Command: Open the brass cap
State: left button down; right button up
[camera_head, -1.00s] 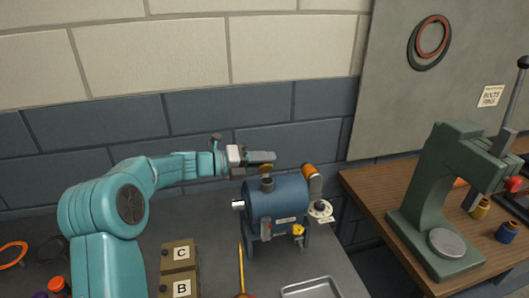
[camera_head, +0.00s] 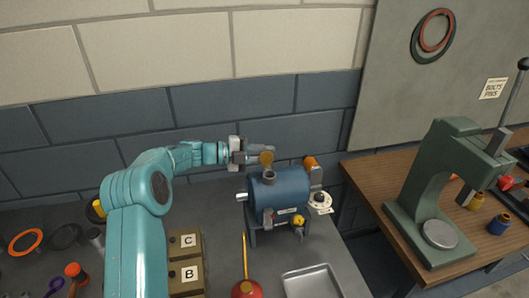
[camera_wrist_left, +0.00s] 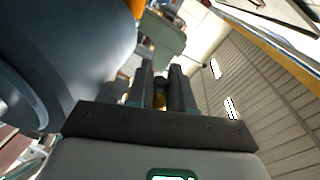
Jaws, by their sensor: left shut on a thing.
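The brass cap (camera_head: 267,157) is at my left gripper's fingertips, just above the short grey neck (camera_head: 269,175) on top of the blue casing (camera_head: 278,193). The neck's rim and mouth show below the cap. I cannot tell whether the cap still touches the neck. My left gripper (camera_head: 264,154) comes in from the left and is shut on the cap. In the left wrist view, a bit of brass (camera_wrist_left: 160,101) shows between the two dark fingers, mostly hidden. My right gripper is not in view.
A metal tray (camera_head: 312,283) and a red round thing with a yellow spout (camera_head: 246,289) stand in front of the casing. Boxes B (camera_head: 186,276) and C (camera_head: 187,242) are at its left. A green press (camera_head: 440,190) stands on the wooden bench at right.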

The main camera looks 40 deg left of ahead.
pick_arm(q)
jog(key=shift+f, duration=0.1)
dwell(0.3)
jog(key=c, duration=1.1)
grip_release()
jog(key=shift+a, duration=0.1)
jog(key=shift+s+a+n, duration=0.15)
jog(key=shift+n, duration=0.15)
jog(key=b+v, duration=0.4)
jog(key=v, duration=1.2)
jog(key=shift+f+b, duration=0.1)
jog(key=shift+b, duration=0.3)
jog(key=shift+f, duration=0.1)
